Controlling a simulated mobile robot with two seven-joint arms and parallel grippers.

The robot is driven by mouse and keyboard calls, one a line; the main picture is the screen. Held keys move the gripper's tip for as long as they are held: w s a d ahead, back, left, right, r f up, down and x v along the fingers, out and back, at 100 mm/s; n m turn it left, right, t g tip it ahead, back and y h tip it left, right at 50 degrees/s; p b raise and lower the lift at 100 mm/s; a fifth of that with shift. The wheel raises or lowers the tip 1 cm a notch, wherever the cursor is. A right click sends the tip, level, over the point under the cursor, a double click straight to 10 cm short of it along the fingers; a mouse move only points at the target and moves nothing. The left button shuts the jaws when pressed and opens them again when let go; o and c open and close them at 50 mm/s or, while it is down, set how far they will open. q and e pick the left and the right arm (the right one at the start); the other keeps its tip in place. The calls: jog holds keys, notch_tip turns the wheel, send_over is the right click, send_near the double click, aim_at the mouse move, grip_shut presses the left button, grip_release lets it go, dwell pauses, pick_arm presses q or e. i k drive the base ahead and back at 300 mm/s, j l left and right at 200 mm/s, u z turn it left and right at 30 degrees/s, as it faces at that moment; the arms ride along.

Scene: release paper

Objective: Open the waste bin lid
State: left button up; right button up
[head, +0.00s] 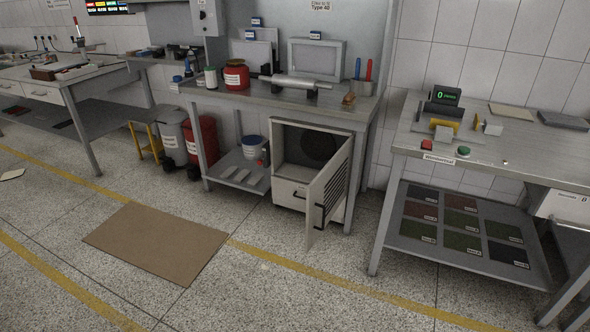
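Two bins stand on the floor at the left end of the middle bench in the head view. One is a grey bin (172,142) with a white label. The other is a red bin (207,142), partly hidden behind a bench leg. Both look closed on top, though the lids are small at this distance. I cannot tell which one is the waste bin. Neither of my grippers is in view.
A yellow step frame (146,141) stands left of the grey bin. A cabinet (290,194) under the middle bench has its door (328,190) swung open into the floor area. A flat brown mat (155,241) lies in front. The speckled floor is otherwise largely clear.

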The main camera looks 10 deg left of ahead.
aim_at(173, 117)
jog(key=i+j+u, duration=1.05)
jog(key=i+u, duration=0.5)
jog(key=i, duration=1.35)
jog(key=i+j+z, duration=0.1)
jog(key=i+z, duration=0.15)
jog(key=i, duration=0.2)
jog(key=i+j+z, duration=0.25)
jog(key=i, duration=0.15)
jog(key=i+j+z, duration=0.25)
jog(key=i, duration=0.2)
jog(key=i+j+z, duration=0.3)
jog(key=z, duration=0.15)
jog(key=i+j+z, duration=0.55)
jog(key=i, duration=0.3)
jog(key=i+j, duration=0.2)
jog(key=i, duration=0.2)
jog(key=i+j+z, duration=0.15)
jog(key=i, duration=0.3)
